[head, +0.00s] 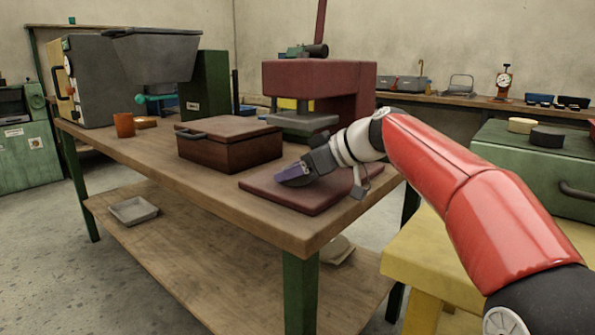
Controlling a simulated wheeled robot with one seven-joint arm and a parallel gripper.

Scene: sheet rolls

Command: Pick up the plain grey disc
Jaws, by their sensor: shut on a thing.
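My gripper (292,174) is low over the dark red slab (325,202) on the wooden workbench, at its left part. It is shut on a dark grey, round-edged piece (297,183), which looks like the grey disc. The purplish finger hides much of it, so its face is not clear. I cannot tell whether the piece touches the slab. Another dark grey disc (547,136) lies on the green cabinet at the right, beside a cream disc (521,125).
A brown lidded box (228,150) stands left of the slab on the workbench (165,160). A dark red press (320,80) rises behind the slab. A yellow table (430,260) is at the right, under my arm.

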